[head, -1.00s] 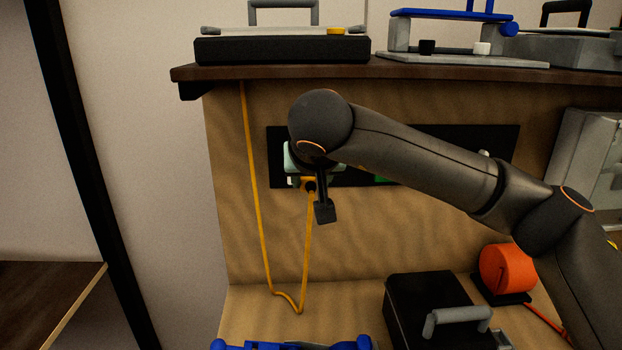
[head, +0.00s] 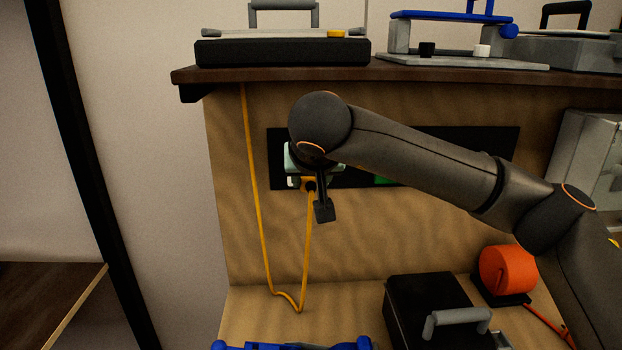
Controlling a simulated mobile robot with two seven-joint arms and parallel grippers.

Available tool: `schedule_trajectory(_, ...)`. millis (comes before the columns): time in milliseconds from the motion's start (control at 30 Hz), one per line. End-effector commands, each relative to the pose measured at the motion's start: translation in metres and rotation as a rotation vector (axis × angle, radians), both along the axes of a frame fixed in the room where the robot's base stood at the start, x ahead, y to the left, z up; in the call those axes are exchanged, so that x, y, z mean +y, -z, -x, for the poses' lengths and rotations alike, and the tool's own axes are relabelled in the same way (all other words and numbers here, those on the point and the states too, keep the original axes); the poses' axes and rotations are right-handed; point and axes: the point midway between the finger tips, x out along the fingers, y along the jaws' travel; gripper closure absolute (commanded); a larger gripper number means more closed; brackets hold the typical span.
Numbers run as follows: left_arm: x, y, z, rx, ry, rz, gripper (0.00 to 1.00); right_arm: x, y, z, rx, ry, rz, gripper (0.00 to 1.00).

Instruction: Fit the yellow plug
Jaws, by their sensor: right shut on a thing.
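The yellow plug (head: 308,184) is at the black socket panel (head: 458,143) on the wooden back wall, in front of a pale greenish-white fitting (head: 292,160). My right gripper (head: 310,187) is shut on the plug. The arm's wrist covers much of the panel and the jaws, so whether the plug sits inside a socket cannot be told. The yellow cord (head: 253,187) hangs from the shelf, dips to the bench and rises to the plug. A bit of green shows on the panel to the right. My left gripper is not in view.
A dark shelf (head: 400,76) above holds a black-based device (head: 282,51) and a blue-and-grey frame (head: 453,60). Below stand a black box with a grey handle (head: 420,295), an orange reel (head: 507,268) and a blue object (head: 290,346). The bench left of the black box is mostly clear.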

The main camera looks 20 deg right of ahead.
Motion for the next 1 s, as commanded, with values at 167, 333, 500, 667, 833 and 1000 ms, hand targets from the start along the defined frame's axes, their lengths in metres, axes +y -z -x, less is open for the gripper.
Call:
schedule_trajectory(167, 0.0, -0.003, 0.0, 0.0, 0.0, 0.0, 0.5, -0.001, -0.001, -0.005, 0.0, -0.001, -0.001, 1.0)
schedule_trajectory(333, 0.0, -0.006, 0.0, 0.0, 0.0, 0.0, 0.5, -0.002, 0.0, -0.01, 0.001, 0.001, -0.001, 1.0)
schedule_trajectory(500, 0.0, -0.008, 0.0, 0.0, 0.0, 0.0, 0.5, -0.003, -0.001, -0.015, 0.0, -0.001, -0.001, 1.0)
schedule_trajectory(667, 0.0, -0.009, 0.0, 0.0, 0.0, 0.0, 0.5, -0.005, 0.0, -0.019, -0.001, 0.0, 0.0, 1.0)
schedule_trajectory(833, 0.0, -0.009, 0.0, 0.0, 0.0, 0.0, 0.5, -0.005, 0.0, -0.019, -0.003, 0.0, 0.001, 1.0)
schedule_trajectory(1000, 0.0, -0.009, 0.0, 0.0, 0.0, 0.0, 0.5, -0.005, -0.001, -0.019, -0.003, 0.001, 0.0, 0.47)
